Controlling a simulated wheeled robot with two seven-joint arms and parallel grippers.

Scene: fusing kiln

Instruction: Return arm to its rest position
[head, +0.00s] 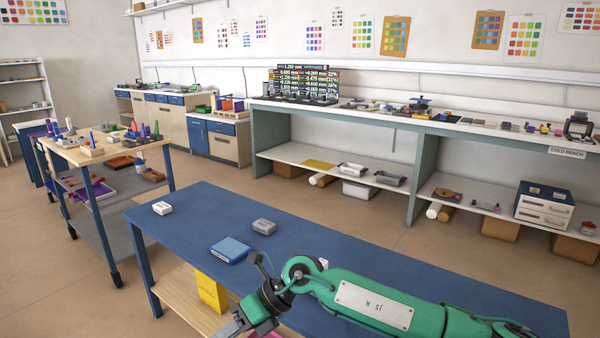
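My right arm (385,305), green with a white label plate, comes in from the lower right and reaches over the blue table (190,210). Its wrist bends down at the table's front edge. My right gripper (238,326) is at the bottom of the head view, partly cut off by the frame edge. I cannot tell whether its fingers are apart or closed. No held object shows in the visible part. My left gripper is not in view.
On the blue table are a white box (162,208), a grey box (264,226) and a blue box (230,250) near my wrist. A yellow item (211,290) stands on the lower shelf. A loaded cart (100,150) stands left. A long bench (420,125) lines the back wall.

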